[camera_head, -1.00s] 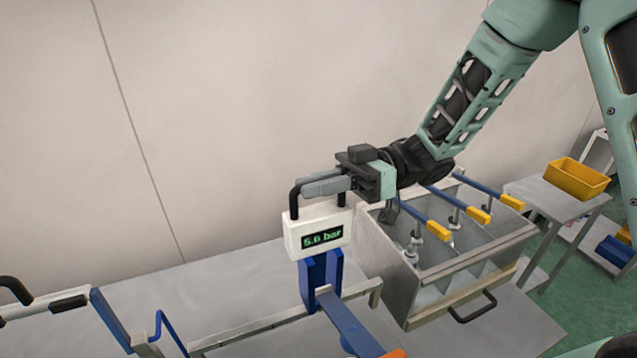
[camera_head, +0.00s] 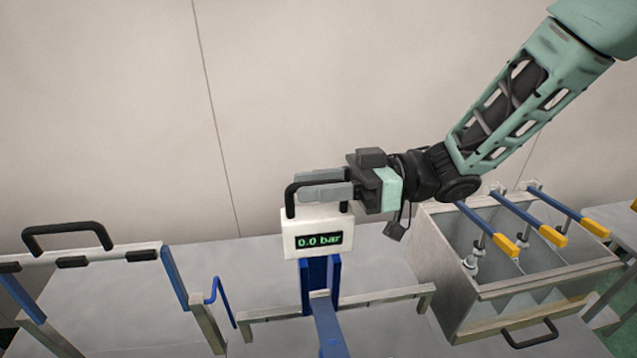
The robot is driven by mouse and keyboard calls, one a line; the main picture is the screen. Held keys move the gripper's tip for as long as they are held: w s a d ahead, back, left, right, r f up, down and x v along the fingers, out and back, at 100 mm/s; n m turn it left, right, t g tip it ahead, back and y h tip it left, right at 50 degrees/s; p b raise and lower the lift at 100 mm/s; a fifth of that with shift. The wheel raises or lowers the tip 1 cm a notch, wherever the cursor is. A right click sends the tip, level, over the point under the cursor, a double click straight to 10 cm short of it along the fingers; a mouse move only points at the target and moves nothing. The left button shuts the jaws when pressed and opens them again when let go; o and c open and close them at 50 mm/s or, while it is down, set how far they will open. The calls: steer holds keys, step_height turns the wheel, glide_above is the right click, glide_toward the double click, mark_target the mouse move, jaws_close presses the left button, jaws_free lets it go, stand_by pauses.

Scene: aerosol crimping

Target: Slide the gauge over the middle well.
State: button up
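The gauge (camera_head: 306,236) is a white box whose green display reads 0.0 bar. It stands upright on a blue post (camera_head: 318,275) over a grey metal rail (camera_head: 382,301), between the rail's two ends. A black handle (camera_head: 291,197) arches over its top. My gripper (camera_head: 323,184) reaches in from the right, with its two grey fingers on either side of the handle's top bar, and looks shut on it. The fingers cover most of the bar. I cannot make out the wells under the gauge; the lower part of the fixture is out of frame.
A metal tank (camera_head: 468,308) with clear dividers and several yellow-tipped blue levers (camera_head: 553,236) stands at the right. A white frame (camera_head: 100,254) with a black handle (camera_head: 66,228) and a blue hook (camera_head: 220,300) are at the left. Bare bench shows behind the rail.

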steer(key=shift+w+d+b, duration=0.15)
steer(key=shift+d+b, duration=0.15)
steer(key=shift+d, duration=0.2)
steer(key=b+v, duration=0.5)
steer(key=v, duration=1.1)
steer(key=shift+d, duration=0.25)
steer(key=shift+a, duration=0.15)
steer(key=w+a+f+m+t+h+b, duration=0.2)
steer(key=w+a+f+m+t+h, duration=0.45)
steer(key=t, duration=0.55)
steer(key=s+d+f+m+g+h, duration=0.1)
steer(key=s+d+f+g+h, duration=0.1)
steer(key=s, duration=0.7)
steer(key=s+d+f+m+g+h, duration=0.1)
steer(key=s+f+g+h, duration=0.2)
steer(key=s, duration=0.6)
steer(key=s+d+f+m+g+h+b, duration=0.1)
steer(key=s+d+f+g+h, duration=0.1)
steer(key=s+h, duration=0.3)
steer(key=s+g, duration=0.1)
steer(key=s, duration=0.3)
steer(key=shift+d+f+m, duration=0.25)
steer(key=shift+d+m, duration=0.05)
steer(key=shift+m, duration=0.05)
